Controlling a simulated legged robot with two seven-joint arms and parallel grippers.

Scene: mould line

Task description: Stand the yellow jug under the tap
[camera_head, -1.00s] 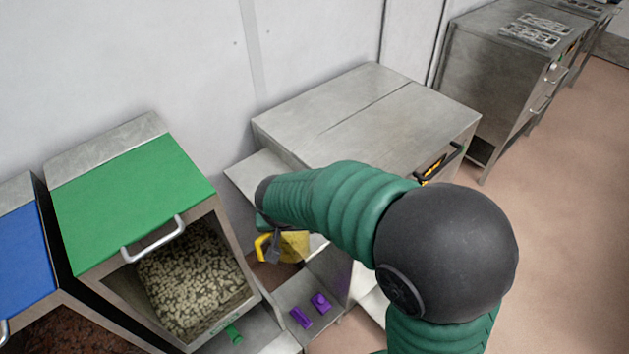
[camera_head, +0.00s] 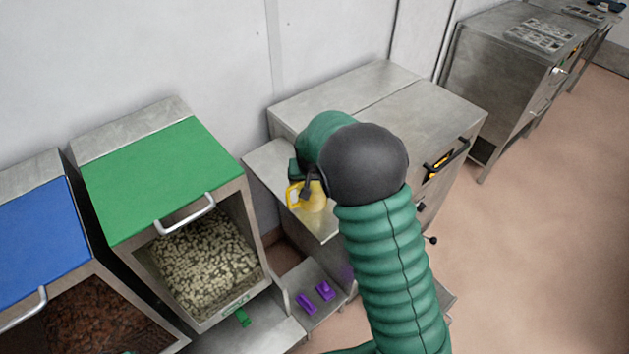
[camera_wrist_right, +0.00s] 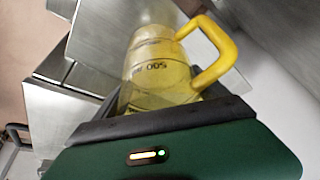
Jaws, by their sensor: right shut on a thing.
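The yellow jug (camera_head: 317,201) is see-through, with its handle on the left in the head view. It is at the left side of the steel cabinet, over a lower steel ledge. My right gripper (camera_head: 309,184) is shut on it; the arm hides part of the jug. In the right wrist view the jug (camera_wrist_right: 158,75) shows dark markings and a solid yellow handle, held by my right gripper (camera_wrist_right: 155,118). I cannot tell whether its base touches the ledge. No tap can be made out clearly. My left gripper is not in view.
The steel cabinet (camera_head: 375,95) stands against the wall, its side ledge (camera_head: 268,160) beside the green-lidded bin (camera_head: 155,180). A blue-lidded bin (camera_head: 40,240) is further left. Purple pieces (camera_head: 325,291) lie on a low shelf. Small black knobs (camera_head: 432,240) stick out at the cabinet's front.

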